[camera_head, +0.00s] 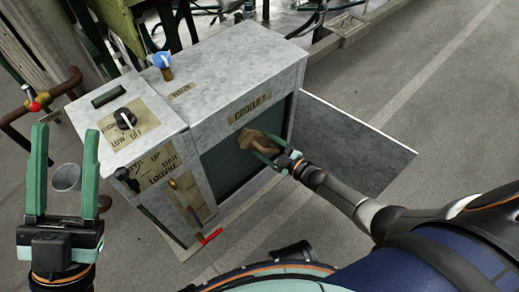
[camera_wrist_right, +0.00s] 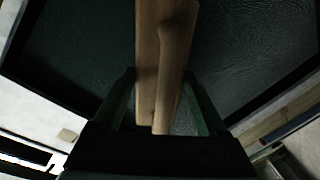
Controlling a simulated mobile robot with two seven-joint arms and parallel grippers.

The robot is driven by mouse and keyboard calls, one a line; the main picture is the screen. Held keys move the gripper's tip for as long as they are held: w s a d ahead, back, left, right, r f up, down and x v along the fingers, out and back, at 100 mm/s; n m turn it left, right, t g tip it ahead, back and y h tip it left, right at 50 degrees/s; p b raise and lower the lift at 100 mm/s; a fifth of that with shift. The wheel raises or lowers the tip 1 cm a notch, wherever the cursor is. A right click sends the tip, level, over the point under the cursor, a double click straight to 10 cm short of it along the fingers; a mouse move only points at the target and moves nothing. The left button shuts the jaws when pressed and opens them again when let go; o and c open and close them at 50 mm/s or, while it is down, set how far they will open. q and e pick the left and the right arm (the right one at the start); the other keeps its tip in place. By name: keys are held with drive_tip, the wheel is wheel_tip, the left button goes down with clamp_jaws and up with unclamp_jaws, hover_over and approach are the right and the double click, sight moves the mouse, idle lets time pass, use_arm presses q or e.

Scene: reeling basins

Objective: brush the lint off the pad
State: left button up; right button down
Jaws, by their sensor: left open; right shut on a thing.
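The pad (camera_head: 226,168) is a dark green, fine-textured panel in the open front of the grey cooler cabinet (camera_head: 222,76). It fills much of the right wrist view (camera_wrist_right: 75,50). My right gripper (camera_head: 270,147) is shut on a wooden brush (camera_head: 257,140) in front of the pad. In the right wrist view the brush (camera_wrist_right: 166,50) stands between the fingers, its bristles out of sight. I cannot tell whether it touches the pad. No lint can be made out. My left gripper (camera_head: 66,145) is open and empty, left of the cabinet.
The cabinet's door panel (camera_head: 350,140) stands open to the right, behind my right forearm. A red handle (camera_head: 209,240) projects low in front. A bucket (camera_head: 66,177) sits behind my left gripper.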

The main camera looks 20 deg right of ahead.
sight(272, 145)
drive_tip(key=shift+w+d+r+b, duration=0.1)
drive_tip(key=shift+w+d+b, duration=0.25)
drive_tip(key=shift+d, duration=0.5)
drive_tip(key=shift+w+d+r+b, duration=0.1)
drive_tip(key=shift+w+d+b, duration=0.2)
drive_tip(key=shift+d, duration=0.55)
drive_tip(key=p+v, duration=0.2)
drive_tip(key=v, duration=0.4)
drive_tip(key=shift+s+a+f, duration=0.2)
drive_tip(key=shift+a+f, duration=0.05)
drive_tip(key=shift+f, duration=0.15)
drive_tip(key=shift+p+v, duration=0.6)
drive_tip(key=shift+v, duration=0.9)
drive_tip(key=shift+a+f, duration=0.15)
drive_tip(key=shift+a, duration=0.05)
